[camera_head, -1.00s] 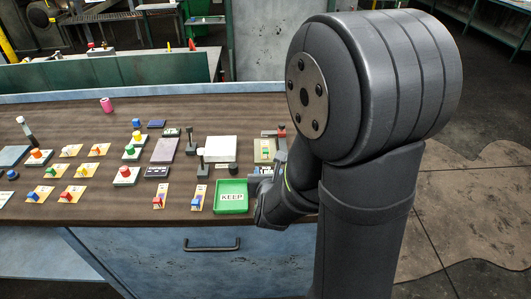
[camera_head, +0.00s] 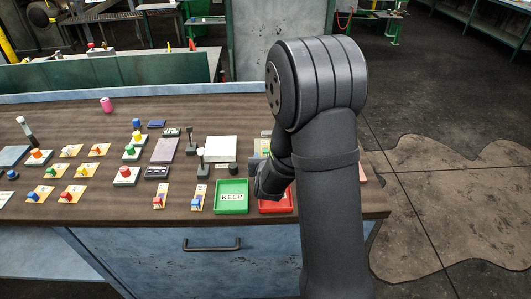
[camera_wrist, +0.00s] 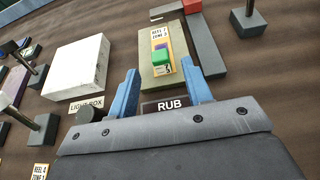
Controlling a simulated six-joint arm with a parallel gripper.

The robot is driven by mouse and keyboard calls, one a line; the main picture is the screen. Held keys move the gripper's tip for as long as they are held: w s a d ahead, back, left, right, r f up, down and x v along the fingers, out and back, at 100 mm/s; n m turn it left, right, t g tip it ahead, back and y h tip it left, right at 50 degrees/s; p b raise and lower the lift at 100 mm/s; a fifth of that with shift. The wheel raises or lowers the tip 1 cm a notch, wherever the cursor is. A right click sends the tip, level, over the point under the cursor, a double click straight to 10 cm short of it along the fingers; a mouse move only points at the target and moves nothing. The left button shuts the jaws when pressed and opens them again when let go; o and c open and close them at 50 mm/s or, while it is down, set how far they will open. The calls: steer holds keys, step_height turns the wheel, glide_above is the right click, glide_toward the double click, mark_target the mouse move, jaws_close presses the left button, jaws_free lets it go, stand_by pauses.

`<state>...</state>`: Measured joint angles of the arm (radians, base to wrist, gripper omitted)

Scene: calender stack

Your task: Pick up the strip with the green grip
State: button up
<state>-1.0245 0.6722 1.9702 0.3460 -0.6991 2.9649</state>
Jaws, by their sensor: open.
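A yellow strip (camera_wrist: 160,42) with a green grip (camera_wrist: 162,56) lies on a grey-beige pad (camera_wrist: 149,75) in the wrist view. A small purple piece shows just behind the grip. My gripper (camera_wrist: 160,67) is open, with one blue finger on each side of the pad's near part. Nothing is held, and whether the fingers touch the pad cannot be told. In the head view my arm mostly covers this pad. Another strip with a greenish grip (camera_head: 50,171) lies among strips at the far left of the table.
A white light box (camera_wrist: 78,67) stands left of the pad, and a grey bar with a red end (camera_wrist: 203,45) lies to its right. A RUB label (camera_wrist: 169,105) lies in front. A green KEEP tray (camera_head: 232,209) and a red tray (camera_head: 275,206) sit at the table's front edge.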

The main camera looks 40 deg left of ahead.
mark_target(265, 146)
steer(key=x, duration=0.5)
jaws_close()
steer(key=shift+d, duration=0.1)
steer(key=shift+r, duration=0.15)
